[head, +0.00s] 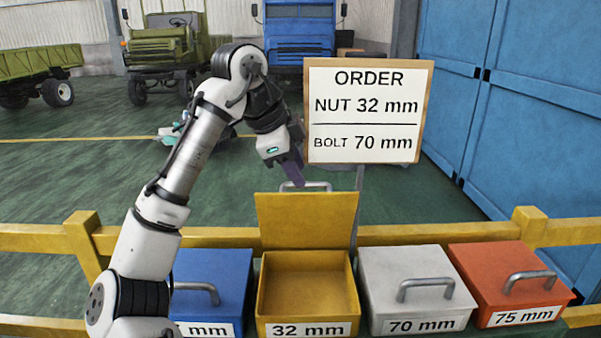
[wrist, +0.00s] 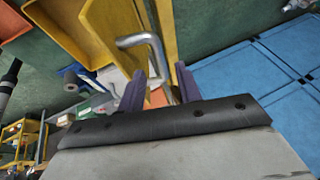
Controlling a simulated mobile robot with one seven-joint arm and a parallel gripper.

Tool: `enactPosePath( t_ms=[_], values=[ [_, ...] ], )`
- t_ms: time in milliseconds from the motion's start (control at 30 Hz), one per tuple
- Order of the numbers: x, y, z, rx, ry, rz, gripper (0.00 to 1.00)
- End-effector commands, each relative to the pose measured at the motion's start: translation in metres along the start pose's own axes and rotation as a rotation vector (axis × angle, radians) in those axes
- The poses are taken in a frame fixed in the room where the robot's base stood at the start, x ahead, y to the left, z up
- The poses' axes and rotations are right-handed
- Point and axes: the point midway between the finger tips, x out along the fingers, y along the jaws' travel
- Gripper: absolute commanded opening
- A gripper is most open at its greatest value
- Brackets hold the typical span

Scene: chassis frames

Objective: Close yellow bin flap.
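The yellow bin (head: 264,292), labelled 32 mm, stands open and looks empty in the head view. Its flap (head: 306,225) stands upright at the back edge. The flap's grey handle (head: 306,186) shows just above the flap's top edge. My gripper (head: 293,176) is above the flap, its purple fingers pointing down by the handle's left part. In the wrist view the bent handle (wrist: 148,42) reaches toward the space between my two fingers (wrist: 160,86). The fingers are apart with a clear gap. I cannot tell whether either finger touches the handle.
A blue bin (head: 215,270) is left of the yellow one; a white 70 mm bin (head: 410,270) and a red 75 mm bin (head: 508,275) are right, all closed. A yellow rail (head: 440,234) runs behind. The order board (head: 368,110) stands close right of my gripper.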

Motion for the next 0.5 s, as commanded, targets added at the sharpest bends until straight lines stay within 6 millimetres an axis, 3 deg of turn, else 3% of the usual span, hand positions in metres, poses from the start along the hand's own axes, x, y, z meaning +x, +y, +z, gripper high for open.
enactPosePath(
  t_ms=[200,500],
  values=[
    [0.021,0.0,0.0,0.0,0.0,0.0,0.34],
    [0.026,0.0,0.0,0.001,0.0,0.0,0.34]
  ],
)
